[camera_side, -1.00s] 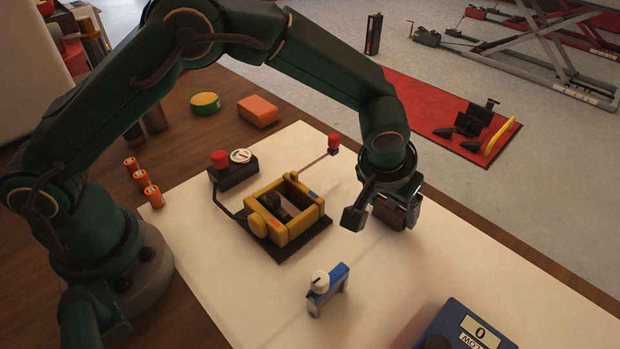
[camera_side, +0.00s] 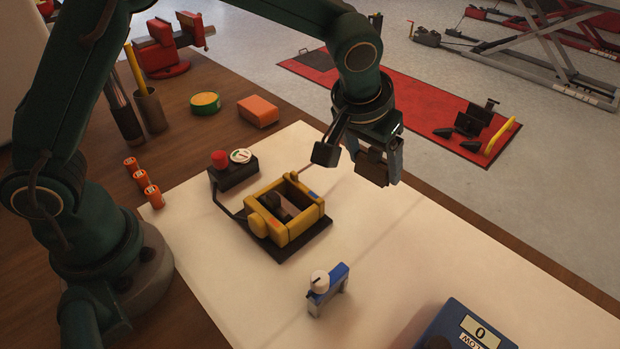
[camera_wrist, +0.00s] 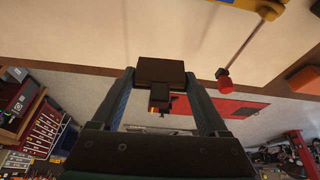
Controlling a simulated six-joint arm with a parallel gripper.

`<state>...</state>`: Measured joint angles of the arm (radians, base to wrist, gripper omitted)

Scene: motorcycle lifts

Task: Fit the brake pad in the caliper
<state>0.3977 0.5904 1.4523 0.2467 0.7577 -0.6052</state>
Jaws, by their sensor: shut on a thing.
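The yellow caliper (camera_side: 268,233) stands on a dark base plate on the white bench mat, with a dark part visible inside its opening. My gripper (camera_side: 378,172) is up in the air to the right of and above the caliper, apart from it. It is shut on the brake pad (camera_side: 371,167), a dark brown block. In the wrist view the brake pad (camera_wrist: 160,71) sits between the two fingertips (camera_wrist: 160,84). The wrist view shows only a yellow edge of the caliper (camera_wrist: 235,2) at the top.
A black box with a red button (camera_side: 233,170) is behind the caliper, cabled to it. A blue clamp-like tool (camera_side: 328,288) stands in front. A blue meter (camera_side: 465,325) is at the lower right. The mat's right part is clear.

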